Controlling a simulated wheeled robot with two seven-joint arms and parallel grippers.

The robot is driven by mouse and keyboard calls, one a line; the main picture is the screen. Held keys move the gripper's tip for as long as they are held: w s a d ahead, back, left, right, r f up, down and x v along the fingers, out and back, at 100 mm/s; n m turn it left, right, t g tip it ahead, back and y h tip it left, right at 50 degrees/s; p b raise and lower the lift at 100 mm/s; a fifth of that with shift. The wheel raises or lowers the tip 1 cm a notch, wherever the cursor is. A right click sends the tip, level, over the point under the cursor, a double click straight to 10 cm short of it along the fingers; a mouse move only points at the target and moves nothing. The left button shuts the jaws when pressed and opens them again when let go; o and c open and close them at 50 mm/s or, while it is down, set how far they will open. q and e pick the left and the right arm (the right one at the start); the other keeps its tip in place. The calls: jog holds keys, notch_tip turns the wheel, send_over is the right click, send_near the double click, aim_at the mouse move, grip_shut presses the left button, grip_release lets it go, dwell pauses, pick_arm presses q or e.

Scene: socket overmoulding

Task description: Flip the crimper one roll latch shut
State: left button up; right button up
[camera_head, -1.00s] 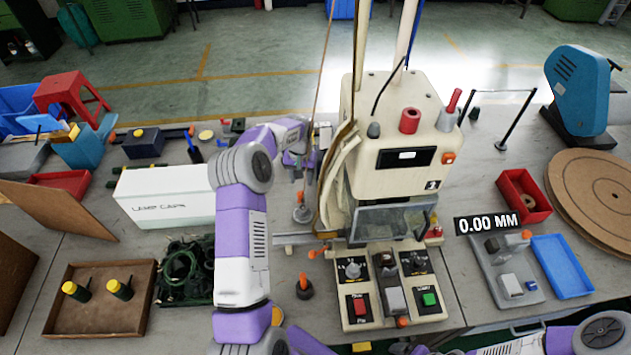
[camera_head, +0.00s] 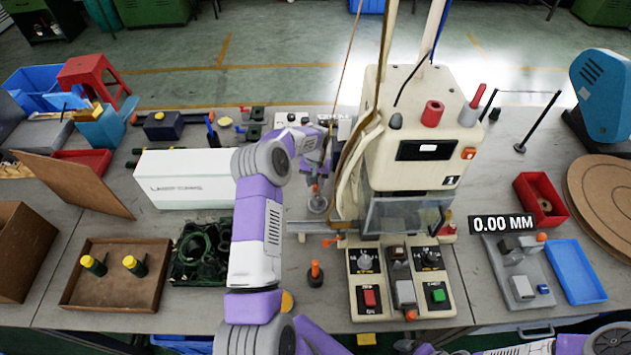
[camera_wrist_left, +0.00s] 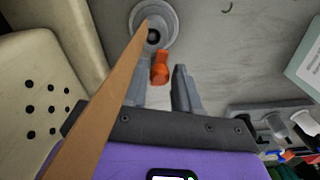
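The crimper marked 1 (camera_head: 418,125) is a cream machine with a clear guard. A small orange lever (camera_wrist_left: 160,67), which looks like the roll latch, stands by a round grey disc (camera_wrist_left: 165,18) in the left wrist view. In the head view the disc (camera_head: 317,205) lies just left of the machine, the orange tip (camera_head: 315,188) above it. My left gripper (camera_wrist_left: 158,82) is open, its two fingers either side of the lever's near end, with gaps showing; contact cannot be told. In the head view the left gripper (camera_head: 317,177) is over the disc. My right gripper is out of view.
A tan strip (camera_wrist_left: 98,115) crosses the left wrist view close to the left finger. A black post with an orange top (camera_head: 315,272) stands in front of the disc. A white box (camera_head: 185,180) is to the left. A control panel (camera_head: 385,310) fronts the crimper.

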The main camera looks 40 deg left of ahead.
pick_arm(q)
grip_shut()
jog(key=shift+w+d+n+b, duration=0.1)
jog(key=shift+d+n+b, duration=0.1)
jog(key=shift+n+b, duration=0.55)
jog(key=shift+w+d+n, duration=0.1)
jog(key=shift+d+n, duration=0.05)
jog(key=shift+n, duration=0.7)
jog(key=shift+o, duration=1.9)
grip_release()
notch_tip(320, 180, up, 8)
jog(key=shift+f+p, duration=0.15)
jog(key=shift+p, duration=0.15)
